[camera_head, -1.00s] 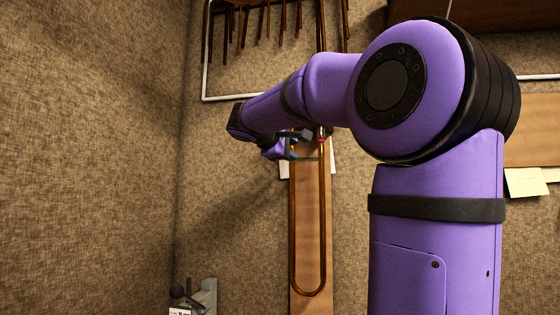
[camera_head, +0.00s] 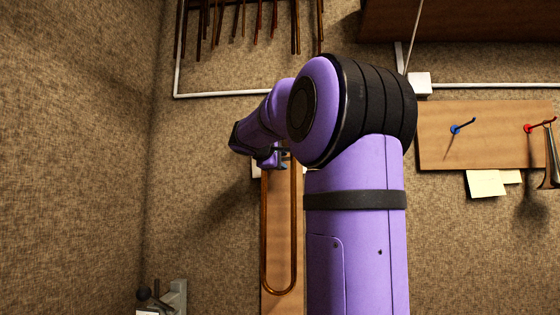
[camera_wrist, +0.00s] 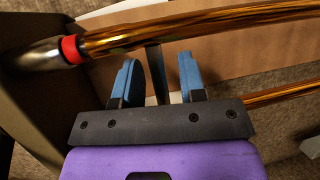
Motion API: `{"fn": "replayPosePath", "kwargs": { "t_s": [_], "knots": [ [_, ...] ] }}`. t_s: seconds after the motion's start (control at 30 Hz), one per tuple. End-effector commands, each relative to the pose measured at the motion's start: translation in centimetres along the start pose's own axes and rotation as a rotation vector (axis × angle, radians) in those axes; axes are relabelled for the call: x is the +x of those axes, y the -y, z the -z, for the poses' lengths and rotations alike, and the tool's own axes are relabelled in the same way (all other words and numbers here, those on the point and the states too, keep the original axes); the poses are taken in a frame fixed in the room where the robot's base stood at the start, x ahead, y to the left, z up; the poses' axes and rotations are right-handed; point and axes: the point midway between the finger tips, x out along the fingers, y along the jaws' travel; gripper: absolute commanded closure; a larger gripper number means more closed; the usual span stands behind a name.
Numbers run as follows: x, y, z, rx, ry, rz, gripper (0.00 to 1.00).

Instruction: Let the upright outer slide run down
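The outer slide (camera_head: 265,235) is a long brass U-tube, upright in front of a narrow wooden board (camera_head: 280,250), its bend at the bottom. My gripper (camera_head: 284,158) is at its upper part, partly hidden by my arm. In the wrist view my gripper (camera_wrist: 158,75) is open, its two blue-padded fingers apart. A thin dark bar (camera_wrist: 153,60), apparently the slide's brace, stands between them, close to the left finger. One brass tube (camera_wrist: 200,32) passes beyond the fingertips; another (camera_wrist: 282,93) shows at right. A red ring (camera_wrist: 71,49) sits beside a silver tube end (camera_wrist: 35,56).
Several thin brown tubes (camera_head: 220,20) hang above. A white rail (camera_head: 176,60) runs down and across the wall. A wooden panel (camera_head: 475,135) with blue and red hooks is at right. A grey fixture (camera_head: 178,295) is at lower left.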

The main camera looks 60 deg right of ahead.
Motion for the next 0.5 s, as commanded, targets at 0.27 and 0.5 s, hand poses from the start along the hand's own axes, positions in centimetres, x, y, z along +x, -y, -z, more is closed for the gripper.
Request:
{"fn": "replayPosePath", "kwargs": {
  "t_s": [0.27,0.5],
  "knots": [
    [-0.02,0.00,0.00,0.000,0.000,0.000,0.94],
    [0.02,0.23,0.03,-0.001,0.000,0.001,1.00]
  ]
}}
